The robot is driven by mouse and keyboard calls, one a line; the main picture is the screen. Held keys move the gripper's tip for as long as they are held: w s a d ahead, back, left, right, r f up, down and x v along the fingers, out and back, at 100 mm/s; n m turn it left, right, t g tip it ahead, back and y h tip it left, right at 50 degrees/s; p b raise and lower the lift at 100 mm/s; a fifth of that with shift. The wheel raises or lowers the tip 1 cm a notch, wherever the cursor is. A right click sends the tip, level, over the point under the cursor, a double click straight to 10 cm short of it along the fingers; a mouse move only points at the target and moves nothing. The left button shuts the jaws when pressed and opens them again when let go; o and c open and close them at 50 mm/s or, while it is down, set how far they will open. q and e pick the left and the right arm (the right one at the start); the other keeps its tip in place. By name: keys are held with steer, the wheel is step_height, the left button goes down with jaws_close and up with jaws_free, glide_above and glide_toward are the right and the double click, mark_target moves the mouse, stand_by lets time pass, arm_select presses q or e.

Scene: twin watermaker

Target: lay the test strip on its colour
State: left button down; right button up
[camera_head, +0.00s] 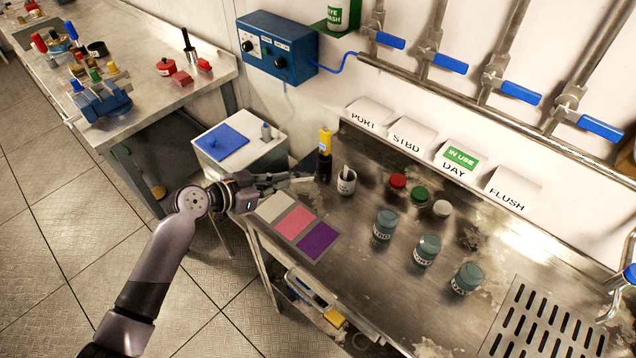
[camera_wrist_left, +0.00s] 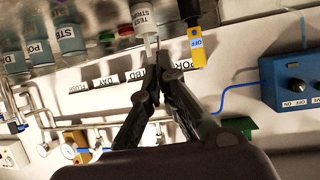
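The test strip cup (camera_head: 346,184) stands upright on the steel bench, with a pale strip (camera_head: 345,171) sticking up from it. In the left wrist view, which is upside down, the labelled cup (camera_wrist_left: 143,17) and the strip (camera_wrist_left: 153,47) are just beyond my fingertips. My left gripper (camera_head: 308,177) is left of the cup, its two fingers slightly apart with nothing seen between them; the fingers also show in the wrist view (camera_wrist_left: 160,73). The colour card (camera_head: 297,223), with pale grey, pink and purple patches, lies on the bench's left edge. My right gripper is not in view.
A yellow-topped black item (camera_head: 325,148) stands close behind the cup. Several caps, including a red one (camera_head: 398,181), and three grey-blue bottles (camera_head: 427,250) stand to the right. Tent labels (camera_head: 455,158) line the back. A white box (camera_head: 240,148) is at the left.

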arm_select(q)
steer(key=shift+s+a+f+n+t+y+b, duration=0.2)
steer(key=shift+a+f+n+t+b, duration=0.3)
steer(key=shift+a+f, duration=0.6)
steer(key=shift+s+a+f+n+t+y+b, duration=0.1)
steer(key=shift+a+f+n+t+y+b, duration=0.15)
steer(key=shift+a+f+b, duration=0.6)
steer(key=shift+s+a+f+n+t+y+b, duration=0.2)
steer(key=shift+a+f+t, duration=0.25)
steer(key=shift+a+f, duration=0.9)
steer(key=shift+w+a+f+b, duration=0.1)
steer(key=shift+f+b, duration=0.65)
steer(key=shift+f, duration=0.45)
steer(key=c, duration=1.7)
jaws_free()
